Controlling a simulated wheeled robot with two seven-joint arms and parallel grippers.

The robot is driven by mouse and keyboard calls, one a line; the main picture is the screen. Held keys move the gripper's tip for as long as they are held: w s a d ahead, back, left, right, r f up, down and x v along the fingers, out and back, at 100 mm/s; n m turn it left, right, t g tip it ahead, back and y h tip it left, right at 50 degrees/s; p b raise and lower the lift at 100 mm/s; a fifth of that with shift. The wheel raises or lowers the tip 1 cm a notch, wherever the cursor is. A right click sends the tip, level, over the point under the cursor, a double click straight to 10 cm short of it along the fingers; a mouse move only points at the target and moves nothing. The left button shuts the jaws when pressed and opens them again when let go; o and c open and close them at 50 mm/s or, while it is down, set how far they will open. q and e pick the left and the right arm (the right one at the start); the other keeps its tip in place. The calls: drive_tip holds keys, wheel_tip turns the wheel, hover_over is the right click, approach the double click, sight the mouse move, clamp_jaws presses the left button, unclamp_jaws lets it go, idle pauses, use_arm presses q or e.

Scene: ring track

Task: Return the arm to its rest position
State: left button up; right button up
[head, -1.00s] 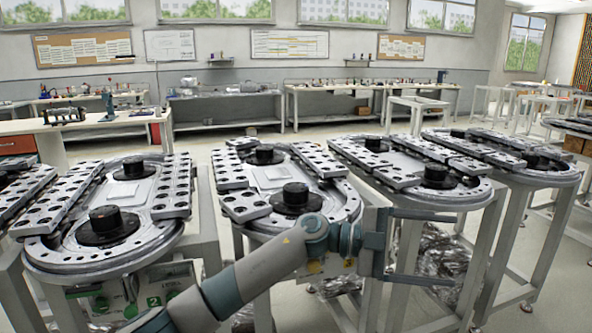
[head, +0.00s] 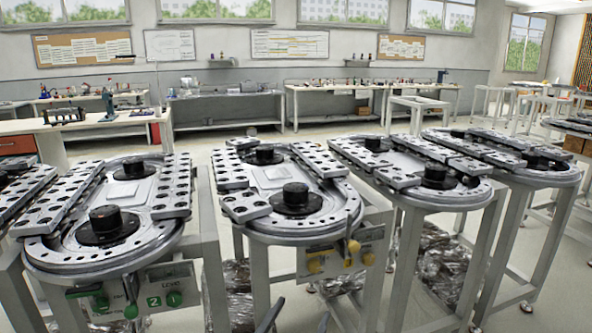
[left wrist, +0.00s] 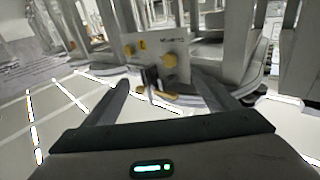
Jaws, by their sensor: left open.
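My left gripper (head: 297,318) shows only as two dark fingertips at the bottom edge of the head view; its arm is out of the picture. In the left wrist view the left gripper (left wrist: 160,86) is open, with its two fingers spread and nothing held between them. Beyond the fingers is a control panel (left wrist: 134,50) with yellow knobs. The same panel (head: 330,264) shows in the head view under the second ring track, apart from the fingertips. My right gripper is not in view.
Several oval ring tracks on grey stands fill the middle, including the second track (head: 340,222) and the left track (head: 62,258). A green-knobbed panel (head: 130,300) hangs under the left one. Clear wrap lies around the stand legs. Workbenches line the back wall.

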use_arm(q)
drive_tip(key=s+a+f+n+g+y, duration=0.2)
drive_tip(key=s+a+f+g+y, duration=0.1)
drive_tip(key=s+a+f, duration=0.45)
drive_tip(key=s+a+f+n+g+y, duration=0.1)
drive_tip(key=s+a+f+g+y, duration=0.15)
drive_tip(key=s+a+f, duration=0.5)
drive_tip(key=s+a+f+g, duration=0.35)
drive_tip(key=s+f, duration=0.25)
drive_tip(key=s, duration=0.6)
drive_tip(key=s+a+f+g, duration=0.2)
drive_tip(key=s+f+g, duration=0.3)
drive_tip(key=s, duration=0.6)
wheel_tip(320, 180, down, 18)
drive_tip(key=t+p, duration=0.2)
drive_tip(key=p, duration=1)
drive_tip(key=shift+d+m+y, duration=0.25)
drive_tip(key=shift+m+y, duration=0.05)
drive_tip(key=shift+y, duration=0.05)
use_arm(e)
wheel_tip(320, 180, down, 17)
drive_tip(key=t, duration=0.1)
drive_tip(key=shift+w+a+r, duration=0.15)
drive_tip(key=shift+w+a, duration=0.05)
